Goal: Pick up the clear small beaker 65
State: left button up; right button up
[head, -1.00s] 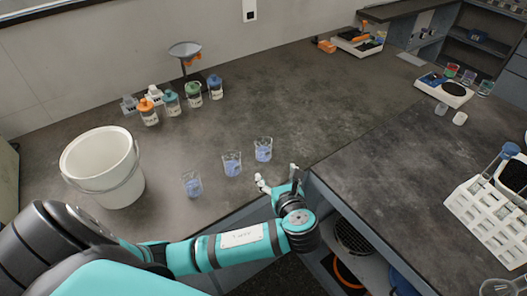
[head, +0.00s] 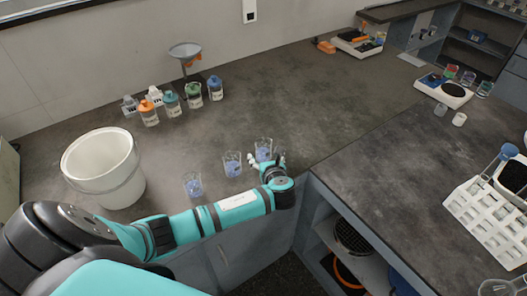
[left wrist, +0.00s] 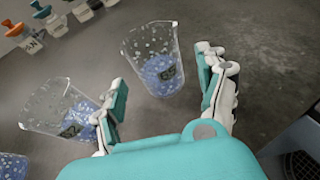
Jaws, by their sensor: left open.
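Three clear small beakers with blue contents stand in a slanting row on the dark bench: a left one (head: 193,184), a middle one (head: 232,164) and a right one (head: 263,147). My left gripper (head: 267,161) is open and empty, just in front of the right beaker. In the left wrist view the right beaker (left wrist: 158,62) stands ahead of the gap of my left gripper (left wrist: 162,84), with a dark label whose number I cannot read surely. The middle beaker (left wrist: 58,107) is close outside the left finger there. My right gripper is not in view.
A white bucket (head: 105,168) stands at the left. Several capped bottles (head: 172,104) and a funnel stand (head: 186,55) are behind the beakers. A white tube rack (head: 488,215) is on the right bench (head: 400,160). The bench right of the beakers is clear.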

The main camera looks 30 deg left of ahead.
pick_arm(q)
jog(key=shift+x, duration=1)
jog(key=c, duration=1.2)
jog(key=shift+c, duration=0.3)
jog(key=shift+r, duration=0.15)
